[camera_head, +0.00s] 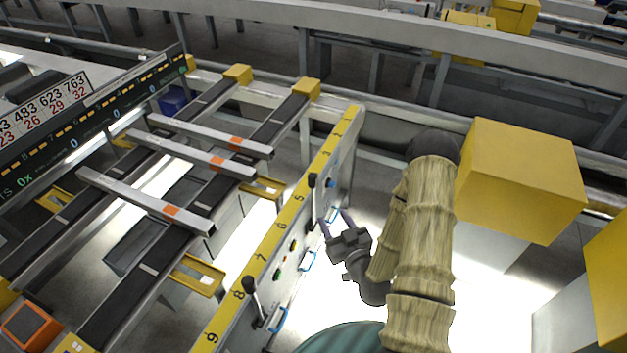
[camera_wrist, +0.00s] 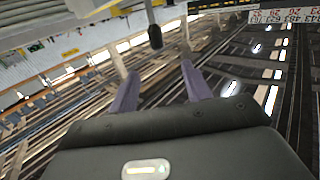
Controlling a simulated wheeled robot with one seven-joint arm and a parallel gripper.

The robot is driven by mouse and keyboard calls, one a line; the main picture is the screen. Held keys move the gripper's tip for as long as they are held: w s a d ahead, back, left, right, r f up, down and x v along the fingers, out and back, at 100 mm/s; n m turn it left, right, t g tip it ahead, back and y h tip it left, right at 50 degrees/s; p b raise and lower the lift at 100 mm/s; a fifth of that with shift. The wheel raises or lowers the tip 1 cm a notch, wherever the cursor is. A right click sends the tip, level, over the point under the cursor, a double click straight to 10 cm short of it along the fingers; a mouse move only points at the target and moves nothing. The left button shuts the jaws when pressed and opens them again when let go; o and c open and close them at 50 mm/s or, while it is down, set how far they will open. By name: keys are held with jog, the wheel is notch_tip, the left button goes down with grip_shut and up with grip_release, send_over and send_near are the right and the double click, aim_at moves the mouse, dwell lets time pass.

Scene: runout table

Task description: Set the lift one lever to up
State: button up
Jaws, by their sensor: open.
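Two black-knobbed levers stand on the side panel of the runout table in the head view: a farther lever (camera_head: 312,181) and a nearer lever (camera_head: 250,286). I cannot read a label telling which one is lift one. My gripper (camera_head: 335,217) is open and empty, just right of the farther lever and apart from its knob. In the wrist view, a black lever knob (camera_wrist: 155,37) hangs ahead of my open fingertips (camera_wrist: 159,71), roughly in line with the gap between them. The farther lever's base is partly hidden by my gripper.
The panel has a yellow numbered strip (camera_head: 287,213), small buttons (camera_head: 277,273) and blue handles (camera_head: 307,261). Metal bars (camera_head: 145,200) lie across the table's rails at left. Yellow blocks (camera_head: 520,180) stand at right. Bright floor lies beside the panel.

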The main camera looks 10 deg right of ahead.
jog(key=shift+s+d+t+h, duration=0.2)
jog(key=shift+t+h, duration=0.1)
jog(key=shift+w, duration=0.1)
jog(key=b, duration=1.6)
send_near(315, 182)
jog(key=w, duration=0.5)
jog(key=w+a+p, duration=0.1)
jog(key=w, duration=0.2)
jog(key=w+a, duration=0.1)
jog(key=w, duration=0.2)
jog(key=shift+w+r+p, duration=0.15)
jog(key=shift+w+p, duration=0.05)
jog(key=shift+p, duration=0.2)
grip_shut()
